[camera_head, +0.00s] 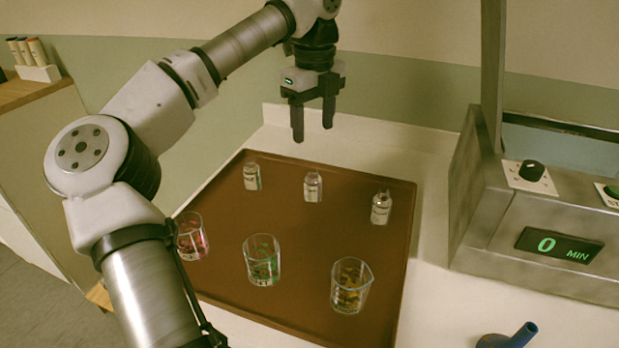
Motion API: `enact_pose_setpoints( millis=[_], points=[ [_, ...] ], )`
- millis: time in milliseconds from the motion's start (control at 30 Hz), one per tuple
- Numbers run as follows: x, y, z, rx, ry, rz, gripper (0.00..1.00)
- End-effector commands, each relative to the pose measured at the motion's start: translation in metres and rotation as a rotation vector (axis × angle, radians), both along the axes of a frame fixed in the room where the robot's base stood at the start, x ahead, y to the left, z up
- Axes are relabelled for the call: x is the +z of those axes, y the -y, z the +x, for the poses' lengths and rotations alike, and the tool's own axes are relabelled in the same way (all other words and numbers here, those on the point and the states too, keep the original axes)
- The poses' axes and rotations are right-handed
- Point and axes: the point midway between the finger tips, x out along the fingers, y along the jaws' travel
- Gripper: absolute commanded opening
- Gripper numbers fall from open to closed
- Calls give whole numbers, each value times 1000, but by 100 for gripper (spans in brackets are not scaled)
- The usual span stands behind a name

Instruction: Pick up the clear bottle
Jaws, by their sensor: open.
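Three small clear bottles with pale labels stand upright in a row along the back of a brown tray (330,240). They are the left bottle (252,177), the middle bottle (312,187) and the right bottle (381,208). I cannot tell which of them the task means. My gripper (313,130) is open and empty, fingers pointing down. In the picture it is above the middle bottle and apart from it.
Three glass beakers stand at the tray's front: one with pink contents (192,237), one green (262,261), one yellow (351,287). A metal machine (530,220) reading 0 MIN stands right. A blue object (508,338) lies at front right. White counter (430,270) shows around the tray.

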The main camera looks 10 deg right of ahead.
Motion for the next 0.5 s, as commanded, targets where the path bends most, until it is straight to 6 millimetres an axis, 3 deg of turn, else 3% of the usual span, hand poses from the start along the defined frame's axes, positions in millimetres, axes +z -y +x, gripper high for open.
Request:
enact_pose_setpoints(
  millis=[300, 500],
  points=[
    [-60, 0, -1, -2, -3, -2, 59],
    [-75, 0, -1, -3, -2, -3, 59]
  ],
)
